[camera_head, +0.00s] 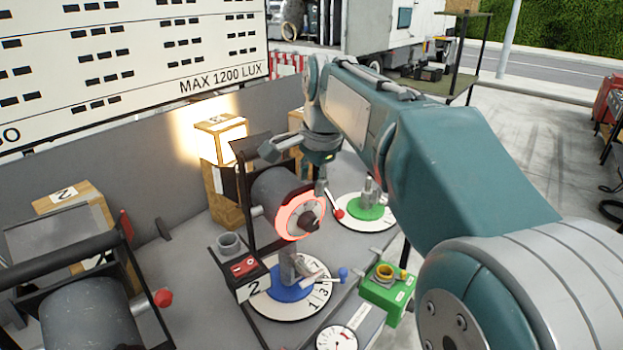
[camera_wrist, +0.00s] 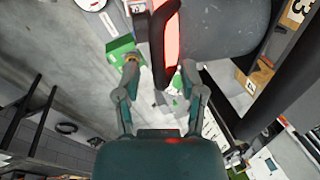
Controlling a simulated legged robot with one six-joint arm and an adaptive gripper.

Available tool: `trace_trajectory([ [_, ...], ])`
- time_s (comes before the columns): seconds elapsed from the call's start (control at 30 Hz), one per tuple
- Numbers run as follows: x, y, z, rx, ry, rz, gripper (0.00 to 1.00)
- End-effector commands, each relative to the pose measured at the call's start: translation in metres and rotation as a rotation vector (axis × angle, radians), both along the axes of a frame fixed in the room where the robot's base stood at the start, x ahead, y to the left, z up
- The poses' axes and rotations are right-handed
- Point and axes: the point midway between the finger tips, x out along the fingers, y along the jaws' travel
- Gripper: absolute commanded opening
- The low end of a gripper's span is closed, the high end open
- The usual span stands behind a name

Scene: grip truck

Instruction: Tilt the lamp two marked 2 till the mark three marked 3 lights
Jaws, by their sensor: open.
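Lamp two (camera_head: 285,190) is a grey cylinder in a black frame, with a red glowing ring at its rear; a "2" plate stands by its base. In the wrist view, its grey body (camera_wrist: 220,28) lies at the upper right, with the black rear bar and red ring beside it. My gripper (camera_head: 297,170) is open above and behind the lamp; in the wrist view its fingers (camera_wrist: 160,82) spread either side of the black bar's lower end. I cannot tell whether they touch. A brightly lit box (camera_head: 221,128) stands beyond the lamp. A "3" label (camera_wrist: 296,12) shows in the wrist view.
A second lamp (camera_head: 90,318) with a red knob is at the lower left, near a box marked 2 (camera_head: 85,205). A blue numbered dial (camera_head: 318,290), a green dial (camera_head: 378,212) and a green button box (camera_head: 386,290) stand around the lamp.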

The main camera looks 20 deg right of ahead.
Motion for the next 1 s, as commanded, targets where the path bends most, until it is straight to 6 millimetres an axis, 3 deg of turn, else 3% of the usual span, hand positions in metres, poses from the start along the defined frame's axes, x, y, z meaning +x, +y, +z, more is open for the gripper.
trace_trajectory([
  [0.07,0.0000,0.0000,0.0002,0.000,0.000,0.000,0.53],
  [0.2,-0.0001,0.0000,0.0003,0.000,0.000,0.000,0.00],
  [0.77,0.0045,0.0016,0.0042,0.000,0.000,0.000,0.00],
  [0.8,0.0045,0.0016,0.0042,0.000,0.000,0.000,0.23],
  [0.87,0.0045,0.0016,0.0042,0.000,0.000,0.000,0.49],
  [1.0,0.0043,0.0016,0.0043,0.000,0.000,0.000,0.53],
])
